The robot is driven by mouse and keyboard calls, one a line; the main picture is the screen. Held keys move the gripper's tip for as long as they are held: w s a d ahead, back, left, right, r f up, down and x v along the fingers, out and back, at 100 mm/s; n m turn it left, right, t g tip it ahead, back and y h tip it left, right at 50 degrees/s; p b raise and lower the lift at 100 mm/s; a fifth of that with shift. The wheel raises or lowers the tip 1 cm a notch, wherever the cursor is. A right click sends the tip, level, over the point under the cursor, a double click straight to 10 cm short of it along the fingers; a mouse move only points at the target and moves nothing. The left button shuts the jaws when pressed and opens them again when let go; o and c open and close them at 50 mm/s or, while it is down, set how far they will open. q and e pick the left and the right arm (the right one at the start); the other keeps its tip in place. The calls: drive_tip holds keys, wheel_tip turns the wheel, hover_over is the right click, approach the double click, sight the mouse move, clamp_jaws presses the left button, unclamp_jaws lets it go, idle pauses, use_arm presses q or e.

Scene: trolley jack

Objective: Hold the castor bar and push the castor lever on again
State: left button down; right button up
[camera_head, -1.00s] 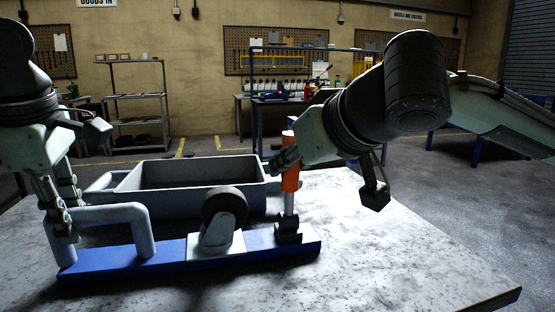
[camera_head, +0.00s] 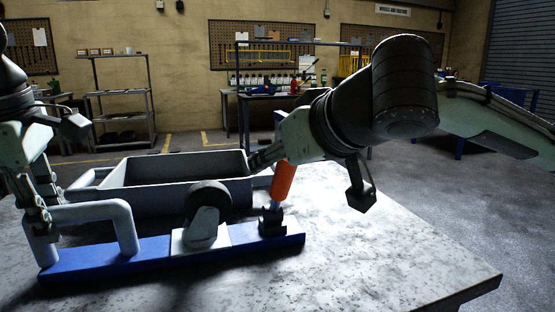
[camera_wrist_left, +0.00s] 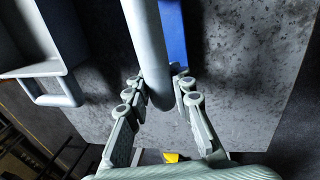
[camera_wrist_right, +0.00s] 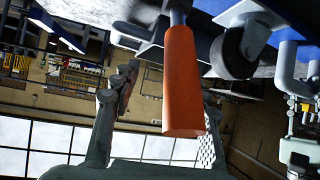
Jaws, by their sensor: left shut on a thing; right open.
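The castor bar (camera_head: 155,251) is a blue bar on the table with a grey handle (camera_head: 95,212). My left gripper (camera_head: 42,222) is shut on the handle's left leg; its fingers also show in the left wrist view (camera_wrist_left: 158,90). A castor (camera_head: 205,215) with a black wheel stands on the bar's middle. The castor lever (camera_head: 283,181) has an orange grip and leans right from a dark block (camera_head: 271,223) near the bar's right end. My right gripper (camera_head: 257,162) is open beside the lever's upper part; in the right wrist view the orange grip (camera_wrist_right: 183,85) shows between its fingers.
A grey open tray (camera_head: 180,200) with a side handle stands directly behind the bar. The table (camera_head: 400,245) is bare to the right and in front. Shelving (camera_head: 122,98) and workbenches stand far behind.

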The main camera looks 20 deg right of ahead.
drive_tip(key=shift+s+r, duration=0.1)
drive_tip(key=v, duration=0.7)
drive_tip(key=shift+r, duration=0.1)
idle(0.4)
use_arm(q)
drive_tip(key=c, duration=1.2)
unclamp_jaws()
drive_tip(key=shift+d, duration=0.1)
